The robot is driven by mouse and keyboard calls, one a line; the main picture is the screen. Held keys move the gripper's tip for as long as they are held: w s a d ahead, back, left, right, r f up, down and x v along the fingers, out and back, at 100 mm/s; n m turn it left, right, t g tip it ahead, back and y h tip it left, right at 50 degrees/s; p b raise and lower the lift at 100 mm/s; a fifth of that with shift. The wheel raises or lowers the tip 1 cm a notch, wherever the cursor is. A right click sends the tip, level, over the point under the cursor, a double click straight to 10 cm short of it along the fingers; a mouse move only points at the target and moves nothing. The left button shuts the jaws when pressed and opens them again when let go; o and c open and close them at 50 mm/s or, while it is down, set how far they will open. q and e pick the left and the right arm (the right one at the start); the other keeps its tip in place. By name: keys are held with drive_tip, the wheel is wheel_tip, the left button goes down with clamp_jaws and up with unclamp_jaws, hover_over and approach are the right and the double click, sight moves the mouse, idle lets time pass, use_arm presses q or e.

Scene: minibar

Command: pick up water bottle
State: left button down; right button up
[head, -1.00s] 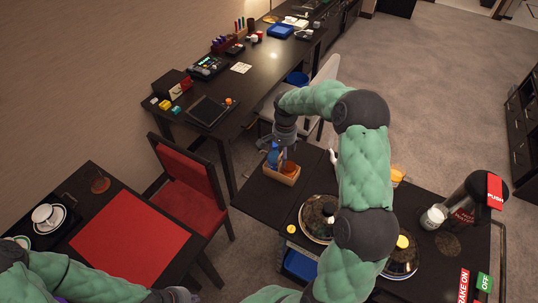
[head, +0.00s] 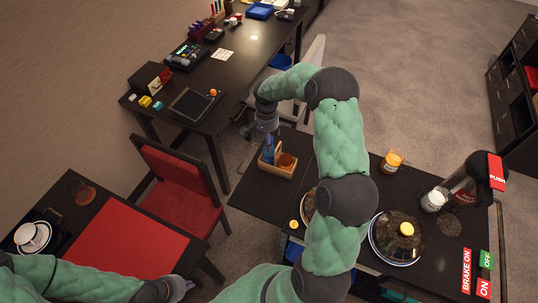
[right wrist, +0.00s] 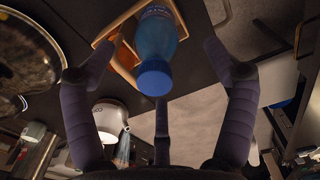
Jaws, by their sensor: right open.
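The blue water bottle (head: 268,152) stands in a small wooden box (head: 277,170) on the dark cart. It also shows in the right wrist view (right wrist: 157,45), with its blue cap pointing towards the camera. My right gripper (right wrist: 160,62) is open, with fingers spread on either side of the bottle and a gap to each. In the head view the right gripper (head: 267,128) is just above the bottle and partly hides it. My left gripper (head: 178,289) is at the bottom, near the red-matted table; its jaws are unclear and I see nothing in it.
An amber cup (head: 287,161) shares the box. A lidded plate (head: 398,238), an orange jar (head: 393,160), a white cup (head: 435,199) and a black dispenser (head: 470,182) stand on the cart. A red chair (head: 178,180) stands left of it.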

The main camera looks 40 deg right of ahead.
drive_tip(key=shift+s+f, duration=0.15)
drive_tip(key=shift+f, duration=0.25)
drive_tip(key=f, duration=0.4)
drive_tip(key=shift+s+d+f, duration=0.1)
drive_tip(key=shift+d, duration=0.15)
clamp_jaws()
